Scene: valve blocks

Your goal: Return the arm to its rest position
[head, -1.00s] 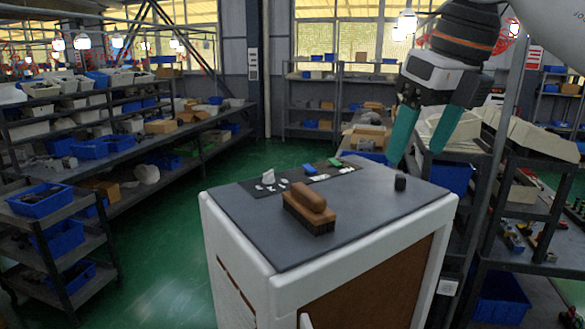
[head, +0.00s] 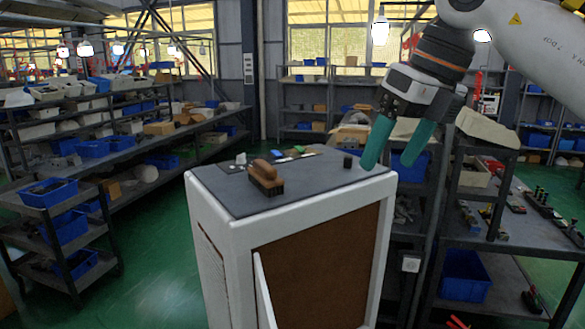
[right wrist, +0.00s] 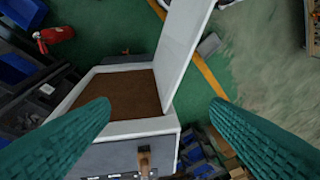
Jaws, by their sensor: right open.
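My right gripper (head: 393,147) is open and empty in the head view, its teal fingers pointing down. It hangs in the air by the right end of the white cabinet's grey top (head: 300,178). In the right wrist view its two teal fingers (right wrist: 158,125) stand wide apart with nothing between them. The cabinet's white door (right wrist: 186,45) and brown panel (right wrist: 122,90) show below. My left gripper is not in view.
Shelves with blue bins (head: 465,275) stand close on the right. Green floor (head: 150,270) is clear on the left.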

